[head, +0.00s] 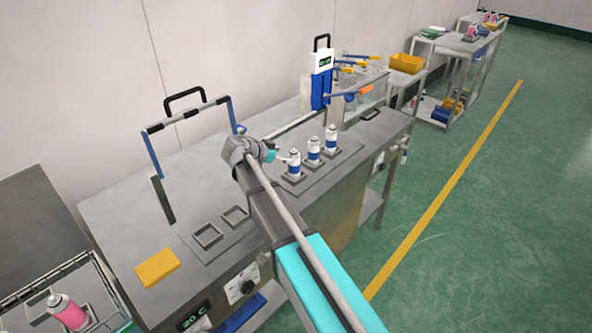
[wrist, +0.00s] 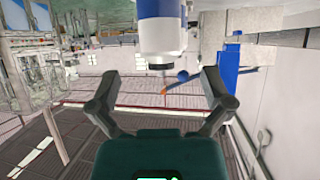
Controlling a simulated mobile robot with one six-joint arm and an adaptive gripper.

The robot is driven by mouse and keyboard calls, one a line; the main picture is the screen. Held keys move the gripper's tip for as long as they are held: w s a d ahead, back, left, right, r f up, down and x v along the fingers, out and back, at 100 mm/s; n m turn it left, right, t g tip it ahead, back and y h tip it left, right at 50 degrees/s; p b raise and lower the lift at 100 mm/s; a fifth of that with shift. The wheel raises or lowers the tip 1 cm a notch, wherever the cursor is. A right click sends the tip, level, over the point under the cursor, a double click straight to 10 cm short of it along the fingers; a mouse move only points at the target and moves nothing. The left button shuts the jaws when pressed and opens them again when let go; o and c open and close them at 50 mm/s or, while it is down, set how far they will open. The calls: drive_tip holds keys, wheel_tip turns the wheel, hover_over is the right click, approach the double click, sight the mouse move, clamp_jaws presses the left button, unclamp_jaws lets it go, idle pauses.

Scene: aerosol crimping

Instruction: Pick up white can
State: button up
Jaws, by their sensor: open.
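Three white cans with blue bands stand upright in a row in square holders on the steel bench. The nearest white can (head: 294,166) is beside my gripper (head: 274,155), just to its right in the head view. The middle can (head: 314,151) and the far can (head: 331,139) stand behind it. In the wrist view my gripper (wrist: 161,82) has its two fingers spread apart with nothing between them. A white can with a blue band (wrist: 161,35) shows ahead, centred between the fingers and upside down in the picture. Its far end is cut off by the frame.
Two empty square holders (head: 208,236) and a yellow sponge (head: 157,266) are on the bench's near part. A blue-and-white device (head: 321,75) stands behind the cans. A black-and-blue frame (head: 188,115) rises at the left. A pink can (head: 70,312) sits lower left.

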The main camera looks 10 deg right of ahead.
sight(290, 155)
drive_tip(key=shift+f+b+x, duration=0.2)
drive_tip(key=shift+b+x, duration=0.9)
drive_tip(key=shift+x, duration=0.75)
drive_tip(key=shift+w+d+f, duration=0.25)
drive_tip(key=shift+w+d, duration=0.1)
drive_tip(key=shift+d, duration=0.15)
clamp_jaws()
drive_tip(key=shift+r, duration=0.2)
